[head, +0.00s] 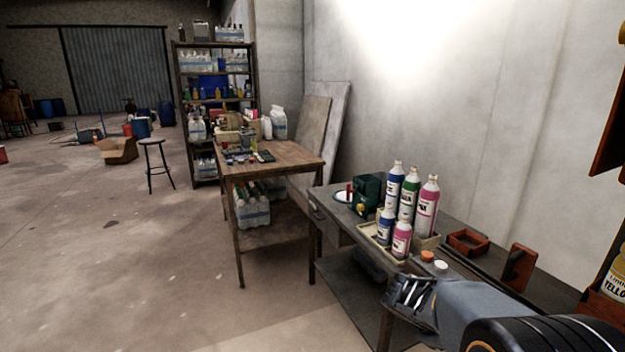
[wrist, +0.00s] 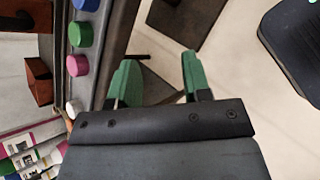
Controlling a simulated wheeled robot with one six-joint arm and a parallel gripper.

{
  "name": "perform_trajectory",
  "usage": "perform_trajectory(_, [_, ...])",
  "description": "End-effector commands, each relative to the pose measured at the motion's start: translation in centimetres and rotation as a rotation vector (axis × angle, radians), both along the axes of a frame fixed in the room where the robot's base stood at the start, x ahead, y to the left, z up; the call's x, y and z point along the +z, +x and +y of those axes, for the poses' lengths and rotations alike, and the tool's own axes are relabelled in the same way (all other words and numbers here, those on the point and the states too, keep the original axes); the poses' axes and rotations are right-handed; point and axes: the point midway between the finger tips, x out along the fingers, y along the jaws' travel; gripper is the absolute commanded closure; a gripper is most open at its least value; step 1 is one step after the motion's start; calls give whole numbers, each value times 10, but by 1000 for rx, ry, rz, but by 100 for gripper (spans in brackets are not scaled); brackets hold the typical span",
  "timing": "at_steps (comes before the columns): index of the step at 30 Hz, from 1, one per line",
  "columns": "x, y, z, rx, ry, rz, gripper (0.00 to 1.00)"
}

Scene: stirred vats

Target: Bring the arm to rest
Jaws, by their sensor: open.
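My gripper (head: 411,296) is at the lower right of the head view, beside the near front edge of the grey workbench (head: 340,212). In the wrist view my gripper (wrist: 158,78) shows two green fingers spread well apart with nothing between them. Below and between the fingers, the wrist view shows the floor and part of a dark shelf. My arm reaches in from the lower right corner of the head view.
Several labelled bottles (head: 409,199) stand in trays on the workbench. Loose caps (head: 441,266) lie near my gripper; in the wrist view a green cap (wrist: 80,34) sits left of the fingers. A wooden table (head: 281,158) stands farther back. The floor to the left is open.

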Motion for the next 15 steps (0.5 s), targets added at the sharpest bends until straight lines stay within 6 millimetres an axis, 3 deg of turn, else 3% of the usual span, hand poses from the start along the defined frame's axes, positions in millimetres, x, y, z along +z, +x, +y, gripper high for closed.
perform_trajectory(1, [23,-17,18,-100,114,-97,56])
perform_trajectory(3, [38,-37,45,-256,279,-227,56])
perform_trajectory(5, [55,-51,70,-385,415,-328,56])
perform_trajectory(9, [111,-76,123,-637,703,-524,56])
perform_trajectory(12, [145,-87,145,-715,836,-597,56])
perform_trajectory(15, [173,-95,154,-719,894,-636,56])
